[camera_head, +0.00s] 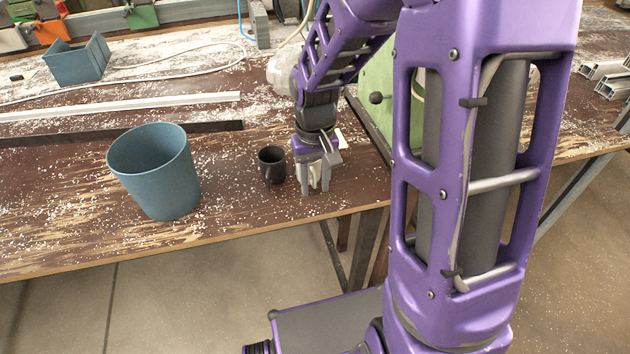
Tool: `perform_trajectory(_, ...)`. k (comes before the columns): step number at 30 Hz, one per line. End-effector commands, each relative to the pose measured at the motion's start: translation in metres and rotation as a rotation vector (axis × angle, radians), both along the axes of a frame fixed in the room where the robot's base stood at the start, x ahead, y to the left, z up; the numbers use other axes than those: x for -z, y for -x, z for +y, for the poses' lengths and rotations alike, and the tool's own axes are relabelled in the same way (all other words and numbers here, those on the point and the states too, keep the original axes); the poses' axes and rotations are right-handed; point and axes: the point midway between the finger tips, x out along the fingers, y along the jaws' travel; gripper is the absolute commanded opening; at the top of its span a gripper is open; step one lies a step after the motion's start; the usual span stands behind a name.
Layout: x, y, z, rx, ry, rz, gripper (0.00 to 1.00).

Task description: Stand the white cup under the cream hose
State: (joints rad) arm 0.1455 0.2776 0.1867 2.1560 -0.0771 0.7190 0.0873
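My gripper (315,186) points down at the front edge of the bench, just right of a dark mug. A small pale piece (315,174) shows between its grey fingers. It may be the white cup, but it is mostly covered, and I cannot tell whether the fingers grip it or stand around it. No other white cup is clear in view. A cream tube (301,32) curves down behind my arm at the back. It may be the cream hose; its lower end is hidden.
The dark mug (271,165) stands close left of my gripper. A large blue-grey bin (155,172) stands further left. A green panel with a black knob (377,98) is close on the right. White rails (120,105) lie behind the bin. Pale shavings cover the bench (60,215).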

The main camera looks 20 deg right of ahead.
Motion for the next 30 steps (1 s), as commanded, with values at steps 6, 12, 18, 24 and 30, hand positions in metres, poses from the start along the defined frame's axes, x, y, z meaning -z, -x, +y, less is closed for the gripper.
perform_trajectory(6,-0.007,0.0,0.0,0.0,0.0,-0.001,0.4)
perform_trajectory(12,-0.041,-0.001,0.0,0.001,0.001,-0.006,0.4)
perform_trajectory(18,-0.085,-0.001,0.0,0.0,0.001,-0.005,0.4)
perform_trajectory(24,-0.114,-0.001,0.0,0.0,0.0,-0.003,0.4)
perform_trajectory(30,-0.124,-0.001,0.0,0.001,0.0,-0.001,0.4)
